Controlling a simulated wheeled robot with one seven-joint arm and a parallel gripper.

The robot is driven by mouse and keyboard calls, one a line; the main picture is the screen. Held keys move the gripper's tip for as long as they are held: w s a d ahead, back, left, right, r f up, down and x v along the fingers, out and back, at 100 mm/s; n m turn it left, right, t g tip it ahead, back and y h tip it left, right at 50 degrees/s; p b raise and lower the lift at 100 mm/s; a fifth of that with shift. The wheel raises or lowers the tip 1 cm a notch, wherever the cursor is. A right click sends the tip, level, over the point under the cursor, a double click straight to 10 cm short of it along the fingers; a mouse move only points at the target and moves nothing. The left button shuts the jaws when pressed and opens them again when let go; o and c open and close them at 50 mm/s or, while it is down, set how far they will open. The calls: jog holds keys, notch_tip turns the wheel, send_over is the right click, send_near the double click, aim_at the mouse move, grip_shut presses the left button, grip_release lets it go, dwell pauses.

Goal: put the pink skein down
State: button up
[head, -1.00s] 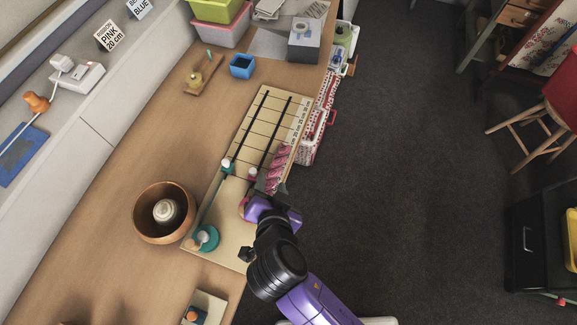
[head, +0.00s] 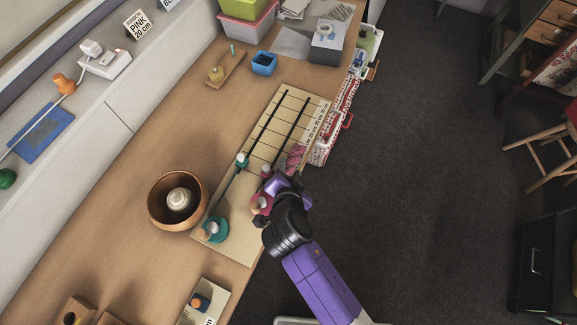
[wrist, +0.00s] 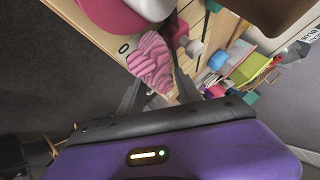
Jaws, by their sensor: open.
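The pink skein (head: 295,158) lies at the right edge of the ruled board (head: 240,208), beside the black rails. It shows striped pink in the wrist view (wrist: 152,62). My gripper (head: 281,178) is just in front of the skein, at the board's right side. In the wrist view my gripper (wrist: 158,82) is open, with its dark fingers spread on either side of the skein's near end. I cannot tell whether a finger touches it. My gripper hides part of the board near the skein.
A pink spool (head: 262,203) stands close to my gripper, and a teal one (head: 215,230) is on the board's near end. A wooden bowl (head: 153,205) is to the left. A blue box (head: 264,64) and a grey box (head: 328,42) stand farther back. The table's right edge is close.

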jog(key=shift+c, duration=0.4)
grip_shut()
